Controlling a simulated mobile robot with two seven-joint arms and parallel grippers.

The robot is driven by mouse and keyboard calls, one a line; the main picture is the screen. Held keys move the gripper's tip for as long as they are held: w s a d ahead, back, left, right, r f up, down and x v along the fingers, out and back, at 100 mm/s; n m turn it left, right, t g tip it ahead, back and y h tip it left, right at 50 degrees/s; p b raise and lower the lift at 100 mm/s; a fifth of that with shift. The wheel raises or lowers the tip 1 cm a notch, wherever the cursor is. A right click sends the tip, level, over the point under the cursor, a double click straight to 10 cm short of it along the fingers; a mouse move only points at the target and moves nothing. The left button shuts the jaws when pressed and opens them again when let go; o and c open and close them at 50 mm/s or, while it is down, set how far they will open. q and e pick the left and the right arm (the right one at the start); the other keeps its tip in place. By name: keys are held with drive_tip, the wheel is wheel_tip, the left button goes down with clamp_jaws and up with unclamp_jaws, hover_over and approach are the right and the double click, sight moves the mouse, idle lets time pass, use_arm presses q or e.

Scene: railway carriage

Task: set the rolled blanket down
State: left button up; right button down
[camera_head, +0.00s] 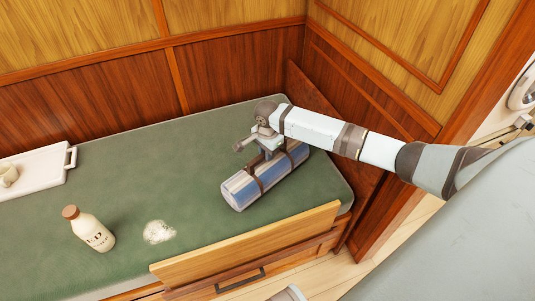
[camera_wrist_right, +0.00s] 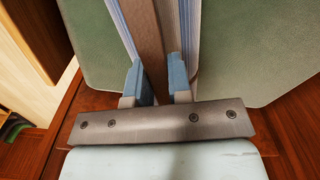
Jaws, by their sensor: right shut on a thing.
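The rolled blanket (camera_head: 239,192) is blue and white striped with brown straps. In the head view it lies along the right end of the green bunk, on or just above its surface; I cannot tell which. My right gripper (camera_head: 267,152) comes from the right and is over the middle of the roll. In the right wrist view the fingers (camera_wrist_right: 158,82) are shut on the brown strap (camera_wrist_right: 145,30), with the striped cloth (camera_wrist_right: 186,25) on both sides. The arm hides part of the roll.
The green bunk (camera_head: 150,130) has a white tray (camera_head: 40,168) with a cup (camera_head: 8,175) at the left. A bottle (camera_head: 90,230) with a brown cap and a white patch (camera_head: 159,232) are near the front. A wooden board (camera_head: 240,245) edges the front right. Wood walls close the back and right.

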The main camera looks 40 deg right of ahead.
drive_tip(key=shift+f, duration=0.1)
drive_tip(key=c, duration=1.1)
unclamp_jaws()
drive_tip(key=shift+f, duration=0.1)
drive_tip(key=shift+o, duration=0.2)
